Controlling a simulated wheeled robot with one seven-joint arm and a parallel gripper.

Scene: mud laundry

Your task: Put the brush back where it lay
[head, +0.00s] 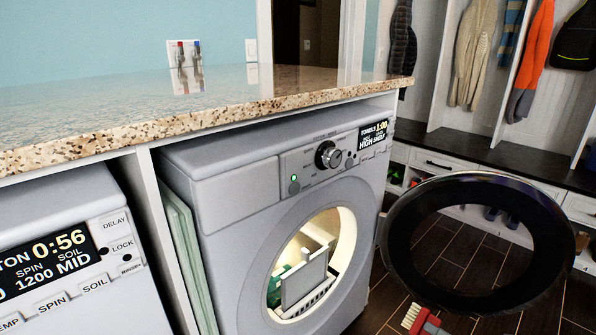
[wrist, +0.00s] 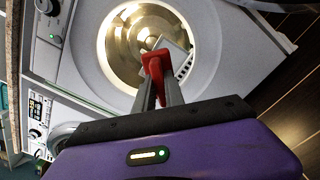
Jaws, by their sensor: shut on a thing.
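The red brush (wrist: 155,64) is held between the fingertips of my gripper (wrist: 158,88) in the wrist view. My gripper is shut on it, in front of the open washing machine. In the head view the brush (head: 427,322) shows at the bottom edge, red with pale bristles, below the open round door. Most of my gripper is outside the head view. The brush is held in the air; the spot where it lay cannot be told from these frames.
The front-loading machine (head: 222,195) has its drum lit, with a grey panel-like thing (head: 305,280) and something green inside. Its dark round door (head: 400,240) stands open to the right. A granite counter (head: 200,110) covers the machines. A bench (head: 470,153) with coats stands behind; dark floor lies between.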

